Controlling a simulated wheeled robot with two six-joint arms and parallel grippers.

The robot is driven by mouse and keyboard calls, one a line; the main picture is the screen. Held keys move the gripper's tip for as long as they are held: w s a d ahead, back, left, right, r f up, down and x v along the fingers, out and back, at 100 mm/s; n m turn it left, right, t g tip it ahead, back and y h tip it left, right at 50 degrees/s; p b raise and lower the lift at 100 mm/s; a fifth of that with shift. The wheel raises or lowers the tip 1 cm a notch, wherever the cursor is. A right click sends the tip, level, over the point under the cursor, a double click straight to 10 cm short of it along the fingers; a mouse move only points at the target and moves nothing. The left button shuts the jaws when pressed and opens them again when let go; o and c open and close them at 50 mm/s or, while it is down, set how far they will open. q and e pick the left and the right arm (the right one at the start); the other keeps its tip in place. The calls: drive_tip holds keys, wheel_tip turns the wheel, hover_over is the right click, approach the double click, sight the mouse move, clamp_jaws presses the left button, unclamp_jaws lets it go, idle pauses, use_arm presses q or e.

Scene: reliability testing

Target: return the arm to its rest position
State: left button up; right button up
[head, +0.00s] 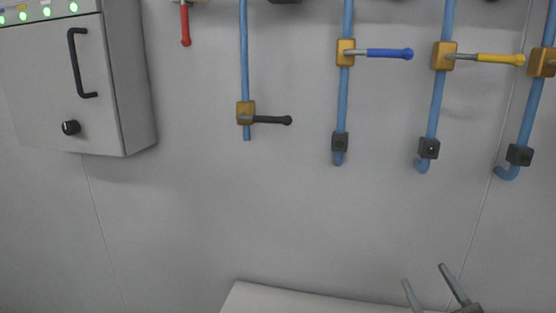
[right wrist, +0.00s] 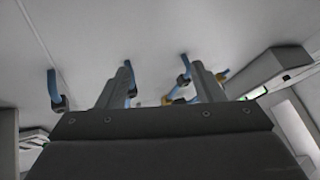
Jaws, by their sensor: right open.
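My right gripper (head: 424,274) shows at the bottom right of the head view, with two thin grey fingers pointing up and apart. It is open, with nothing between the fingers. In the right wrist view its fingers (right wrist: 162,75) rise apart above the dark gripper body, with the pipe ends beyond them. The rest of my right arm is mostly out of the head view. My left gripper is in neither view.
Blue pipes on the grey wall carry a black-handled valve (head: 268,119), a blue-handled valve (head: 380,53) and a yellow-handled valve (head: 485,58). A red handle (head: 185,25) is at top. A grey cabinet (head: 60,90) is at left. The lower wall is clear.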

drive_tip(key=s+d+f+m+g+h, duration=0.4)
drive_tip(key=s+f+m+g+h, duration=0.15)
drive_tip(key=f, duration=0.25)
drive_tip(key=s+d+f+m+g+h, duration=0.4)
drive_tip(key=s+f+g+h, duration=0.15)
drive_tip(key=f, duration=0.25)
drive_tip(key=s+a+f+n+g+y, duration=0.1)
drive_tip(key=s+a+f+g+y, duration=0.15)
drive_tip(key=s+f+g, duration=0.4)
drive_tip(key=s+a+f+n+g+y, duration=0.1)
drive_tip(key=s+a+f, duration=0.25)
drive_tip(key=s, duration=0.65)
wheel_tip(320, 180, down, 27)
drive_tip(key=d+g+b, duration=0.1)
drive_tip(key=g+b, duration=0.1)
drive_tip(key=b, duration=0.1)
drive_tip(key=s+f+b, duration=0.2)
drive_tip(key=s+f, duration=1.3)
drive_tip(key=f, duration=0.4)
drive_tip(key=shift+a+f+g+y+b, duration=0.15)
drive_tip(key=shift+a+g+y+b, duration=0.2)
drive_tip(key=shift+a+y+b, duration=0.1)
